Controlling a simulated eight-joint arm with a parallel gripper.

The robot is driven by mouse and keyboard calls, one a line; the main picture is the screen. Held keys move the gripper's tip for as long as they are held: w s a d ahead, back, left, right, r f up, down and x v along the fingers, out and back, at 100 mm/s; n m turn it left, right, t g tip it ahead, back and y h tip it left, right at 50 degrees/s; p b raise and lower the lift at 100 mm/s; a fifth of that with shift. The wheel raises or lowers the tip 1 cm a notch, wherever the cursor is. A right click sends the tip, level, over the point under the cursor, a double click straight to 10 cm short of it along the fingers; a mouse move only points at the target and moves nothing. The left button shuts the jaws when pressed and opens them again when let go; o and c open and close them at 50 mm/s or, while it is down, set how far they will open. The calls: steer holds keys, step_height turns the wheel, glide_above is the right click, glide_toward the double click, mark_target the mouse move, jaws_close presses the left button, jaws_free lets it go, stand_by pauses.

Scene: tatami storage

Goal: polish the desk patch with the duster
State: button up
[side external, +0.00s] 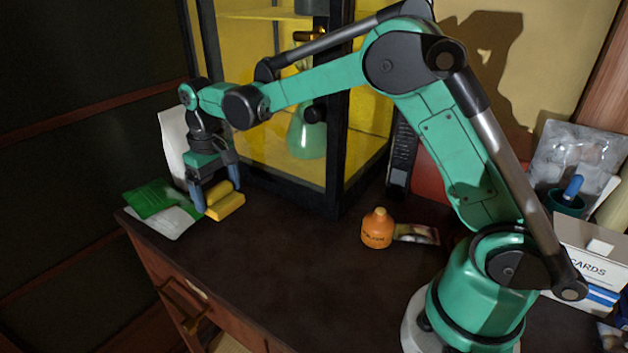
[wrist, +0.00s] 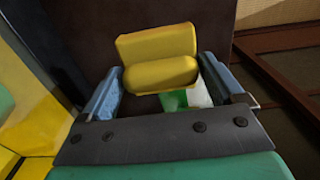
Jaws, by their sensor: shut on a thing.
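The yellow duster (side external: 226,206), two rounded yellow bars, is between the fingers of my gripper (side external: 213,194) at the desk's far left corner. My gripper points down and is shut on it. The wrist view shows the duster (wrist: 158,50) between the blue fingers of my gripper (wrist: 160,72). The duster is low, at or just above the desk; contact cannot be told. No distinct polish patch can be made out on the dark desk top (side external: 270,255).
A green packet (side external: 150,198) and a pale packet (side external: 174,222) lie left of my gripper, close to it. A white upright object (side external: 173,140) and a yellow-lit cabinet (side external: 335,150) stand behind. An orange bottle (side external: 377,228) stands mid-desk. The desk's front middle is clear.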

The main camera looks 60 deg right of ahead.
mark_target(236, 226)
steer(key=shift+f, duration=3.15)
steer(key=shift+s+f, duration=0.2)
steer(key=shift+s, duration=5.8)
steer(key=shift+w, duration=6)
steer(key=shift+d, duration=1.15)
steer(key=shift+s, duration=5.95)
steer(key=shift+w, duration=6)
steer(key=shift+r, duration=4)
